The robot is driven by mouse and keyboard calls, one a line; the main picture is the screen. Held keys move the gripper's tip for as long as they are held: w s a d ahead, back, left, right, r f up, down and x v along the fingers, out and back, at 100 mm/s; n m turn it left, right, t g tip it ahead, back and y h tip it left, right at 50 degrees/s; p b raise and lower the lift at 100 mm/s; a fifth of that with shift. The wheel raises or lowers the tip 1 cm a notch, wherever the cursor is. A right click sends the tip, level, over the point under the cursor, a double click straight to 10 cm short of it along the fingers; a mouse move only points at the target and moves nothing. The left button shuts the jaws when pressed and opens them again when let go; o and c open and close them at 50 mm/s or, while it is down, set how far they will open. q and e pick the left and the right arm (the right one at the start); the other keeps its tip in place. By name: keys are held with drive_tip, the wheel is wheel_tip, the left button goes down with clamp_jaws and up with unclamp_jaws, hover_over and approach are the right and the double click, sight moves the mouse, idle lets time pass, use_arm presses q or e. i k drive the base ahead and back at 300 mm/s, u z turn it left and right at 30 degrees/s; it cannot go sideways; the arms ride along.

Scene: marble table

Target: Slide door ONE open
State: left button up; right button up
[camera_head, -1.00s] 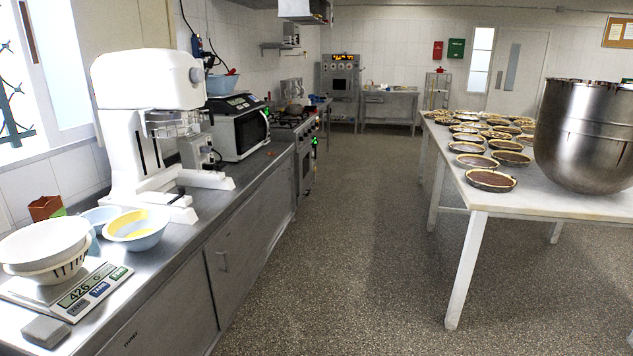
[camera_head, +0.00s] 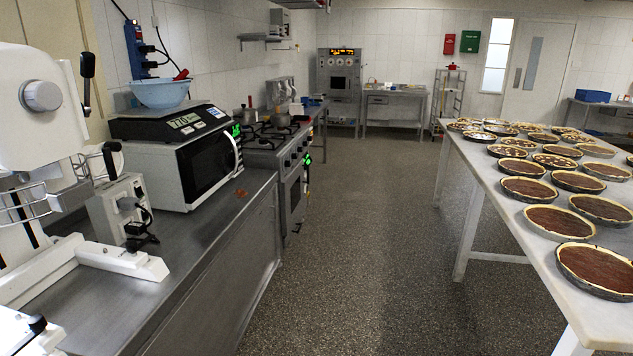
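No door marked ONE can be read in this view. A pale door (camera_head: 551,75) with a narrow window and a handle stands shut in the back wall, at the upper right. The grey front of the left counter (camera_head: 212,310) shows below its steel top, seen at a steep angle, and I cannot make out a sliding door or a label on it. Neither of my grippers is in view.
A speckled floor aisle (camera_head: 345,240) runs clear down the middle. At left, the steel counter bears a white mixer (camera_head: 30,110) and a microwave (camera_head: 165,165); a stove (camera_head: 290,175) stands beyond. At right, a marble table (camera_head: 520,245) carries several pies.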

sight(248, 260)
drive_tip(key=i, duration=3.45)
drive_tip(key=u, duration=2.1)
